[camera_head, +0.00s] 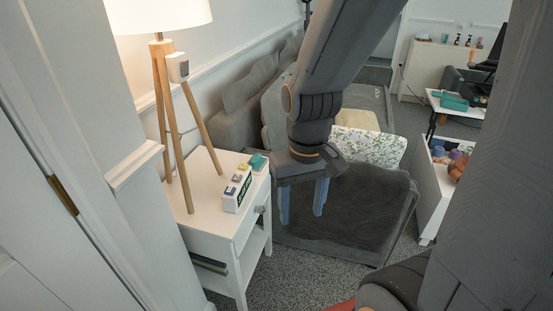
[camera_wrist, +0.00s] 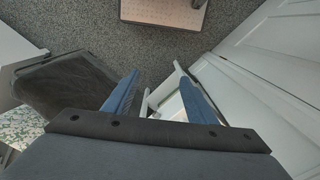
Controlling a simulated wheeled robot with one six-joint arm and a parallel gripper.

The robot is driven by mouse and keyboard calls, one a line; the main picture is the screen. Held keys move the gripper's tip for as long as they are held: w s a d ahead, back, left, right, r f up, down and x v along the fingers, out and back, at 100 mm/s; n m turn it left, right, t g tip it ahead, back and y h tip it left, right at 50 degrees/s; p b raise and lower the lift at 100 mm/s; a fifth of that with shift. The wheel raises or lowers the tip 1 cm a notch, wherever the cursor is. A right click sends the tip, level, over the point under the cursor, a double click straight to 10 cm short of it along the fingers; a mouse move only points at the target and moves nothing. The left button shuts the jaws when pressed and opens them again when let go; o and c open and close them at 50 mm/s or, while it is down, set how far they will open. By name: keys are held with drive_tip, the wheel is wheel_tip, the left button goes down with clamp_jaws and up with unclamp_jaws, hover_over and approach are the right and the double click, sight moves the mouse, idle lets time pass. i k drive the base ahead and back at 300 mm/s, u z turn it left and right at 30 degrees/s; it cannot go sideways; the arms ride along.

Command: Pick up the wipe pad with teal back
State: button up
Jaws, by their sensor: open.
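The wipe pad with teal back (camera_head: 258,162) lies at the back right of the small white side table (camera_head: 203,180), teal side up. It is small in the picture. My gripper (camera_head: 302,217) hangs with its blue fingers pointing down, to the right of the table and apart from the pad. It is open and empty. In the wrist view my gripper (camera_wrist: 158,74) shows its two spread fingers, with part of a white furniture piece between them; I cannot make out the pad there.
A tripod lamp (camera_head: 161,110) stands on the table. A white box with yellow and blue bits (camera_head: 237,188) lies in front of the pad. A grey sofa (camera_head: 345,215) is behind my gripper. A white open bin (camera_head: 432,195) stands at the right.

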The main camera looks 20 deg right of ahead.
sight(257, 161)
drive_tip(key=u, duration=0.05)
drive_tip(key=k, duration=0.55)
drive_tip(key=z, duration=0.6)
drive_tip(key=i, duration=1.2)
drive_tip(key=u, duration=0.85)
